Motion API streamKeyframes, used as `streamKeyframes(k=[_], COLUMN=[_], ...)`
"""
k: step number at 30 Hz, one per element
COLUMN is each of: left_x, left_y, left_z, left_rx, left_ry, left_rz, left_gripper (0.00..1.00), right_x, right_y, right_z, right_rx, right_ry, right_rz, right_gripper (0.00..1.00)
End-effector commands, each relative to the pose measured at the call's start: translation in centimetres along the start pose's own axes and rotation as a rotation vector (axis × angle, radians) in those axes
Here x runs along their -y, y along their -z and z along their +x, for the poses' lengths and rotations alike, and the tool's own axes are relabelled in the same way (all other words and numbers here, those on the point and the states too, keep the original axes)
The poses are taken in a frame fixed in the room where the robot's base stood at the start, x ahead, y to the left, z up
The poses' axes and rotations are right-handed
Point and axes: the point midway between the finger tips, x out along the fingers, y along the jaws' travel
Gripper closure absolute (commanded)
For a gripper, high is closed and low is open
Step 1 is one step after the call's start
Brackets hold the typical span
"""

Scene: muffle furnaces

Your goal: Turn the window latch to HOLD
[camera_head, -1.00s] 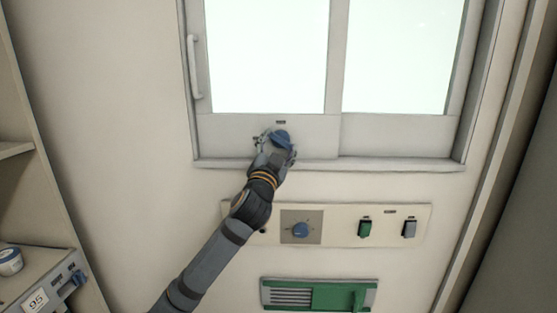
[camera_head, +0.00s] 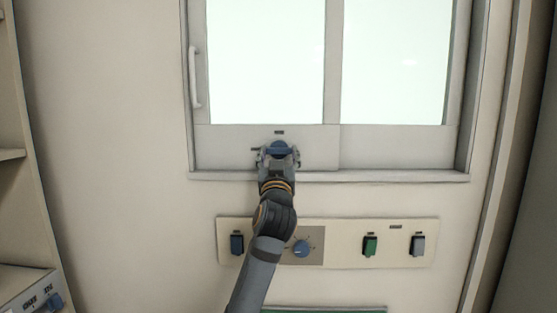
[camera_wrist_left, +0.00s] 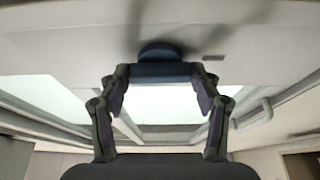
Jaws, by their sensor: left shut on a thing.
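The window latch (camera_head: 279,147) is a blue knob on the lower rail of the left window pane. It also shows in the left wrist view as a dark blue bar with a rounded top (camera_wrist_left: 160,66). My left gripper (camera_head: 279,157) is shut on the latch, with one finger at each side of it. In the left wrist view the fingers (camera_wrist_left: 161,82) touch the ends of the bar. Small dark labels sit above and left of the latch; their words are too small to read. My right gripper is out of view.
Below the window, a wall panel (camera_head: 335,259) carries a blue dial (camera_head: 301,248) and blue, green (camera_head: 370,246) and grey switches. A white handle (camera_head: 194,78) is on the window's left frame. Shelving (camera_head: 12,210) stands at the left edge. The wall between is clear.

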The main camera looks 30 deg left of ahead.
Motion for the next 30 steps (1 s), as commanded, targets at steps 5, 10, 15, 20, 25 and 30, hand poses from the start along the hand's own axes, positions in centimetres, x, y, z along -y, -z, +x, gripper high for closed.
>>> streamKeyframes(k=[5, 10, 15, 20, 25, 30], left_x=[-0.01, -0.01, -0.01, 0.00, 0.00, -0.06], left_y=[-0.13, -0.12, -0.11, -0.07, -0.04, -0.08], left_z=[0.01, 0.01, 0.01, 0.01, 0.01, -0.73], left_rx=[0.004, 0.004, 0.003, 0.002, 0.001, 0.001], left_ry=[0.003, 0.003, 0.003, 0.003, 0.003, 0.001], left_rz=[-0.008, -0.008, -0.008, -0.007, -0.006, -0.006], left_gripper=[0.68, 0.68, 0.25, 0.13, 0.13, 0.13], right_x=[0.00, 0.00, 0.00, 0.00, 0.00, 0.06], right_y=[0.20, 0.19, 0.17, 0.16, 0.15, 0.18], right_z=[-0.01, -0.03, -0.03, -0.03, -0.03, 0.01], right_rx=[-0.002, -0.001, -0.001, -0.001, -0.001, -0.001], right_ry=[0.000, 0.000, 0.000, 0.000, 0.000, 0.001], right_rz=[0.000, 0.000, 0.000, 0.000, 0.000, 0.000], right_gripper=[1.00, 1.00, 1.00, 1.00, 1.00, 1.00])
